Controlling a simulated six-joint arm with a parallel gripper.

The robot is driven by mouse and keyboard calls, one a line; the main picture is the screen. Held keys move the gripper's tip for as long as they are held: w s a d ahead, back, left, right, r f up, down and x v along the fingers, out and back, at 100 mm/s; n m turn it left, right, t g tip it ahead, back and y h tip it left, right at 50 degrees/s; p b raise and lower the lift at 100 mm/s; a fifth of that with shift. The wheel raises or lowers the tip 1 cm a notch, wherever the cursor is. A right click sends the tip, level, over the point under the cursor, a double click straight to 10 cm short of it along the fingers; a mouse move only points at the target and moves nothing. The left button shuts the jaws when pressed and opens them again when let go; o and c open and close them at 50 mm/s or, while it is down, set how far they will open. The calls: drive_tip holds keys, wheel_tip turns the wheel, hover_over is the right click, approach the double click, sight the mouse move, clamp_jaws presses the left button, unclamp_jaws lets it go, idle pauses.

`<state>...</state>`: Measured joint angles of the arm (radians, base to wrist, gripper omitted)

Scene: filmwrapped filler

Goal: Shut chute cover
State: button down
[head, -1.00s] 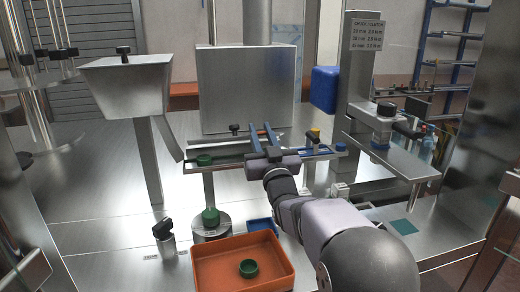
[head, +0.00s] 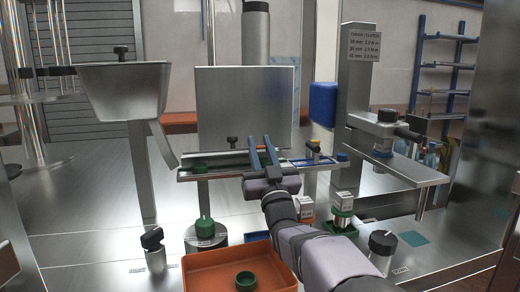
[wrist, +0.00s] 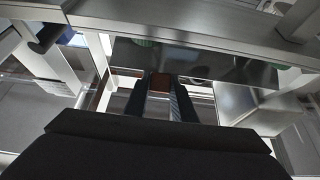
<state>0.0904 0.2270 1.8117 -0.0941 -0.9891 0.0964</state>
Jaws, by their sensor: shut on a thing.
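A steel hopper (head: 122,92) with a black knob (head: 121,50) on top stands at the left, and a slanted chute (head: 164,144) runs down from its right side. I cannot tell which part is the chute cover. My gripper (head: 263,150) is at the middle, over the narrow steel rail (head: 222,173) and in front of a large steel box (head: 247,108), well right of the hopper. In the wrist view its two dark fingers (wrist: 160,98) are closed on a small brown block-like piece (wrist: 160,82). What that piece belongs to is hidden.
An orange tray (head: 212,268) with a green ring (head: 246,281) lies in front. A green cap (head: 204,227) sits on a steel cylinder, and a black-knobbed post (head: 153,240) stands beside it. A clamp stand (head: 385,135) is at the right. The left tabletop is mostly clear.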

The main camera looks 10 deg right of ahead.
drive_tip(key=c, duration=1.5)
unclamp_jaws()
drive_tip(key=shift+s+f+b, duration=0.4)
drive_tip(key=shift+s+b, duration=0.05)
drive_tip(key=s+b, duration=0.2)
drive_tip(key=s, duration=1)
drive_tip(key=shift+s, duration=0.1)
